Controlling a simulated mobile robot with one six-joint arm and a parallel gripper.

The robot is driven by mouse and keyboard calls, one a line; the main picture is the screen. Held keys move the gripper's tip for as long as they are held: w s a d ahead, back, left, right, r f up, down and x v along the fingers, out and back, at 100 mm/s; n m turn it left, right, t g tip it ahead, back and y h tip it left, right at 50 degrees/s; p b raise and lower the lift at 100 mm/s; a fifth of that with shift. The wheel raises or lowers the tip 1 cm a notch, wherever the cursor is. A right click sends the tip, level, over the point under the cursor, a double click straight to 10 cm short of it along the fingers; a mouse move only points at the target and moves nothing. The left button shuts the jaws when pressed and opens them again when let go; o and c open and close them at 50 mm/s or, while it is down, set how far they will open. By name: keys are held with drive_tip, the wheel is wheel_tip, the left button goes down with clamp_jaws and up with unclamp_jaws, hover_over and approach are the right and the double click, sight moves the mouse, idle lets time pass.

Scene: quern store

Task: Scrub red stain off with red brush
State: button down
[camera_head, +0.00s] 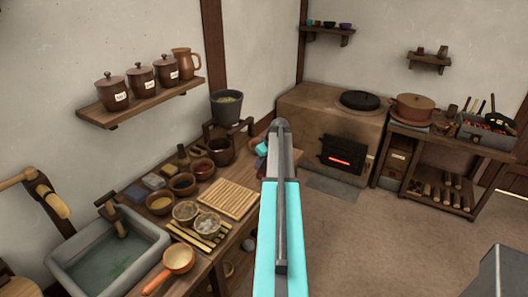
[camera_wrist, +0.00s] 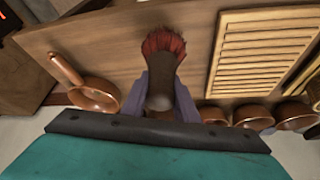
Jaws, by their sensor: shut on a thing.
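My gripper (camera_wrist: 160,90) is shut on the red brush (camera_wrist: 163,43) in the wrist view. Its dark handle sits between the two fingers and its red bristles point away from me over the wooden counter (camera_wrist: 120,42). I cannot tell whether the bristles touch the wood. In the head view my arm covers most of the gripper and hides the brush, near the far end of the counter (camera_head: 247,240). I make out no red stain in either view; the brush or my arm may cover it.
A slatted board (camera_head: 229,198) lies on the counter, also in the wrist view (camera_wrist: 265,52). Small bowls (camera_head: 183,184) stand beside it. A stone sink (camera_head: 75,262) and an orange pan (camera_head: 178,260) are at the near left. The stove (camera_head: 310,110) stands behind; open floor lies right.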

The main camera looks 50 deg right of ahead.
drive_tip(key=shift+r+p, duration=0.9)
drive_tip(key=shift+r, duration=1.6)
